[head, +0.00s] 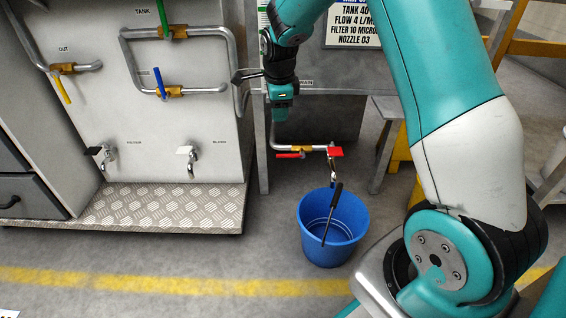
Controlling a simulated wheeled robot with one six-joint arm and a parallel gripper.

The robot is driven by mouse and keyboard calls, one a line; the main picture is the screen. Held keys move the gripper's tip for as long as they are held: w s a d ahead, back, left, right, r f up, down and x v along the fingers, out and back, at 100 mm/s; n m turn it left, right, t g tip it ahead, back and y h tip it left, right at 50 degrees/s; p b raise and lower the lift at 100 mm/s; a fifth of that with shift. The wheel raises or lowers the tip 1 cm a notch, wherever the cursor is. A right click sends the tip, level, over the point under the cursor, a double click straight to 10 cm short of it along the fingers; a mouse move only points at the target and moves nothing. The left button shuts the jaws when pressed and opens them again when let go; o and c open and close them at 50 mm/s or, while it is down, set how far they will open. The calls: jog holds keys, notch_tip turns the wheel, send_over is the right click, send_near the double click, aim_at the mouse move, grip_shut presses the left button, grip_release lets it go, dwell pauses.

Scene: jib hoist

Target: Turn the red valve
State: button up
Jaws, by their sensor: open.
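A red lever (289,156) lies along the pipe beside a brass valve body (307,149), low on the pipe right of the tank panel. A second red handle (336,152) sits on the tap at the pipe's right end, above a blue bucket (331,250). I cannot tell from the picture which one the task calls the red valve. My gripper (240,77) is above and left of both, near the panel's right edge, pointing left. Its dark fingers look empty and touch neither red handle. The jaws are small in this view.
Valves with green (163,16), blue (159,82) and yellow (61,88) levers are on the panel. Taps with black (94,150) and white (185,150) handles are lower. A dark rod (332,213) leans in the bucket. A treadplate step (160,208) fronts the panel. Floor in front is clear.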

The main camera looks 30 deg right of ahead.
aim_at(283, 155)
jog(key=shift+m, duration=0.9)
jog(key=w+d+f+b, duration=0.1)
jog(key=f+b, duration=0.2)
jog(key=f, duration=0.3)
jog(key=w+d+f+b, duration=0.1)
jog(key=f+b, duration=0.3)
jog(key=f, duration=0.2)
jog(key=w+d+f+b, duration=0.1)
jog(key=f+b, duration=0.2)
jog(key=f, duration=0.4)
jog(key=shift+w+d, duration=0.3)
jog(key=shift+d, duration=0.1)
jog(key=shift+r, duration=0.1)
grip_shut()
